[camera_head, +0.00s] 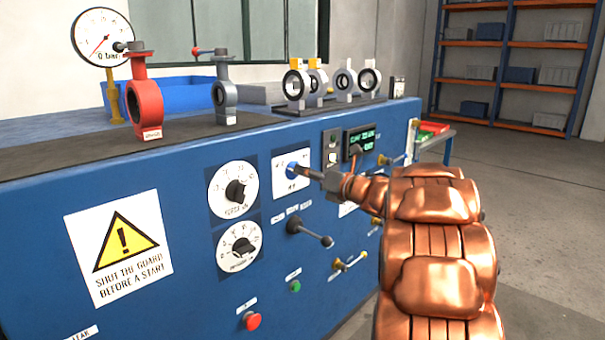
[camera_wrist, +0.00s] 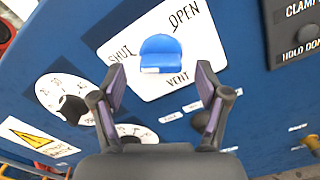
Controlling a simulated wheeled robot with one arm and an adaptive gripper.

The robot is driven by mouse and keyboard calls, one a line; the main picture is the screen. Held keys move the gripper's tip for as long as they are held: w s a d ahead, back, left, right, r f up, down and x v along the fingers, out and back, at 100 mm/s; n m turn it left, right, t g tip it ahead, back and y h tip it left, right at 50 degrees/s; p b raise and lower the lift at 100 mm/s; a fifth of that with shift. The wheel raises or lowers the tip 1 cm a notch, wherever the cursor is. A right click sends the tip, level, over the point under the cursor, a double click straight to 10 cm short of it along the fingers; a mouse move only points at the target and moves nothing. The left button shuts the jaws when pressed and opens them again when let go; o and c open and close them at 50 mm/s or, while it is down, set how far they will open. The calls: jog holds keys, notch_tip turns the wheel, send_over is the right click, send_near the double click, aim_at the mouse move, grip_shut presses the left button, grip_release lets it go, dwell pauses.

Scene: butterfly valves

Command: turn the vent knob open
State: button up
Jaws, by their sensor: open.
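The vent knob (camera_wrist: 162,52) is blue and sits on a white plate (camera_wrist: 185,78) marked SHUT, OPEN and VENT in the wrist view. In the head view the blue knob (camera_head: 291,167) shows on the front panel, partly behind my gripper (camera_head: 308,173). In the wrist view my gripper (camera_wrist: 160,72) is open, with one finger on each side of the knob's lower edge. The fingers look clear of the knob, and nothing is between them. I cannot tell whether the fingertips reach its depth. I cannot tell clearly which mark the knob points to.
Two black dials (camera_head: 235,190) (camera_head: 240,247) are left of the vent plate. A black lever (camera_head: 310,232) sticks out below it. A green button (camera_head: 295,286) and a red button (camera_head: 251,320) are lower. A lit display (camera_head: 360,138) is at right. Valves stand on top.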

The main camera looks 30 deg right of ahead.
jog(key=x, duration=0.2)
jog(key=shift+w+a, duration=0.1)
jog(key=shift+w, duration=0.25)
jog(key=c, duration=1.2)
